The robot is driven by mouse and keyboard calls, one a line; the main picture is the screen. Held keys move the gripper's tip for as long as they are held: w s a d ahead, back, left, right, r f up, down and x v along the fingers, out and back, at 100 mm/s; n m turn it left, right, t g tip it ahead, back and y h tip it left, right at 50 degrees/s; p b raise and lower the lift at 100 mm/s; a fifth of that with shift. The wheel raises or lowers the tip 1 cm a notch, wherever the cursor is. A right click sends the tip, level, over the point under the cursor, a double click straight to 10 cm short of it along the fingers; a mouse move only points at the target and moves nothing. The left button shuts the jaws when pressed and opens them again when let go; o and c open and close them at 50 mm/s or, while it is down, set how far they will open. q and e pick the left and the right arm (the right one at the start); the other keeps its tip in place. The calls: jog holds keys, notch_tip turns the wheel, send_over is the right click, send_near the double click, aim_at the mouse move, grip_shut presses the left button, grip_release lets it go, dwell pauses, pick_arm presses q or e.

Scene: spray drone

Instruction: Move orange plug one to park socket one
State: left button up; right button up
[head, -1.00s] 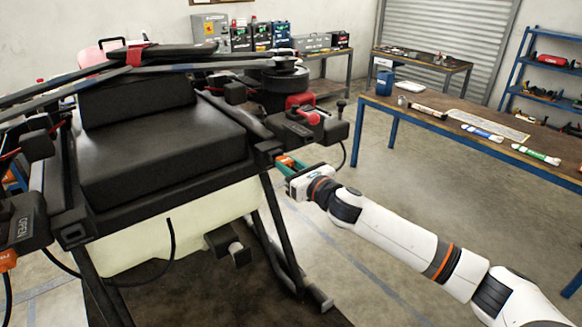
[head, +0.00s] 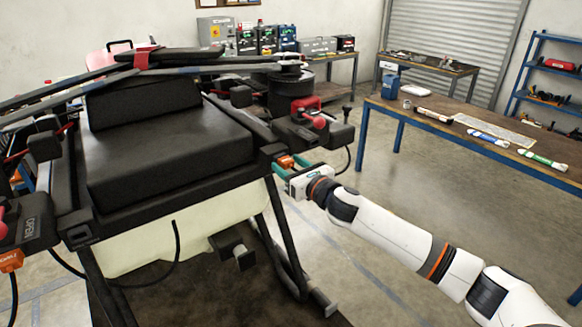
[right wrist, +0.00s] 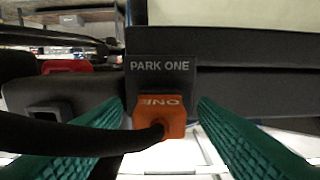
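Orange plug one (right wrist: 160,116), marked ONE, sits against the dark block labelled PARK ONE (right wrist: 160,75) in the right wrist view, lined up under the label. It appears to be in the park socket, though its depth is hard to tell. A black cable runs from it to the left. The plug also shows in the head view (head: 286,162) at the drone's near right corner. My right gripper (head: 287,167) is open, with its green fingers on either side of the plug and a gap to each side. My left gripper is not in view.
The black drone body (head: 165,150) with a pale tank (head: 190,225) fills the left. Another orange plug (head: 11,262) hangs at the far left by a part marked OPEN. A wooden table (head: 450,130) stands right; floor between is clear.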

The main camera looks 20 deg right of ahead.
jog(key=b+v, duration=0.4)
jog(key=v, duration=0.8)
dwell(0.5)
